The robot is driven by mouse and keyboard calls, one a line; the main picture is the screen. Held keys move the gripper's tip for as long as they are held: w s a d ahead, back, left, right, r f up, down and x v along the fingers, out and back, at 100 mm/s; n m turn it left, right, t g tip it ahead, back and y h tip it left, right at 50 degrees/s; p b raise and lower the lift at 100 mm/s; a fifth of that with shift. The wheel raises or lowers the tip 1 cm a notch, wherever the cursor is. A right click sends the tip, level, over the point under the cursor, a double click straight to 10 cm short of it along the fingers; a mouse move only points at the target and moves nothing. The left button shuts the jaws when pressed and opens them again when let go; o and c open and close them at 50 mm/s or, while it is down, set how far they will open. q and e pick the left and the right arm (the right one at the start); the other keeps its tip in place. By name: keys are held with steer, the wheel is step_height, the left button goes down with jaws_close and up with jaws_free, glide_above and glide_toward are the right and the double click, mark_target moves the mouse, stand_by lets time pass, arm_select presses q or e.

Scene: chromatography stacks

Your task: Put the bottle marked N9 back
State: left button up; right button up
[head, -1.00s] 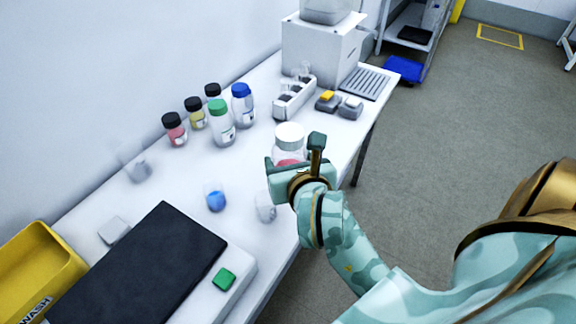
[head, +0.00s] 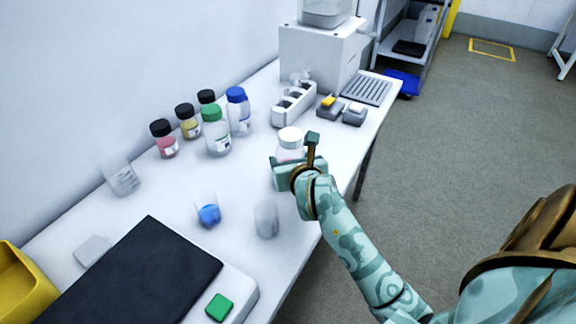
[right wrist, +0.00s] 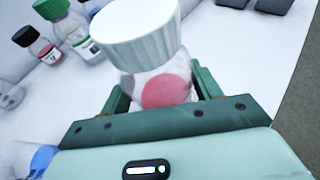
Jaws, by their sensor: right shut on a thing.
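A clear bottle with a white cap (head: 290,137) and pink-red contents is held in my right gripper (head: 294,160), over the right part of the white table. In the right wrist view the bottle (right wrist: 152,60) stands between the two green fingers, which are closed on its sides. Its cap leans a little left there. No N9 marking is readable on it. I cannot tell whether its base touches the table. My left gripper is not in view.
Several capped bottles, including a green-capped one (head: 216,132) and a blue-capped one (head: 239,112), stand along the wall side. Beakers, one with blue liquid (head: 208,212), stand nearer. A white rack (head: 293,106) and a machine (head: 318,55) are behind. Bare table lies between.

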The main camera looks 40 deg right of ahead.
steer(key=shift+f, duration=0.3)
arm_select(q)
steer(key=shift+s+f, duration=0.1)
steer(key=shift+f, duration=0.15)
arm_select(e)
steer(key=o, duration=1.2)
steer(key=shift+f, duration=0.15)
steer(key=shift+c, duration=0.2)
steer(key=shift+r, duration=0.25)
arm_select(q)
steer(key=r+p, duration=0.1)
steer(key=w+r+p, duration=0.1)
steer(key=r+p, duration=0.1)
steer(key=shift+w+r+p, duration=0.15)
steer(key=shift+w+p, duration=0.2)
steer(key=shift+p, duration=0.05)
arm_select(e)
steer(key=v, duration=1.2)
steer(key=shift+f, duration=0.15)
steer(key=shift+a, duration=0.1)
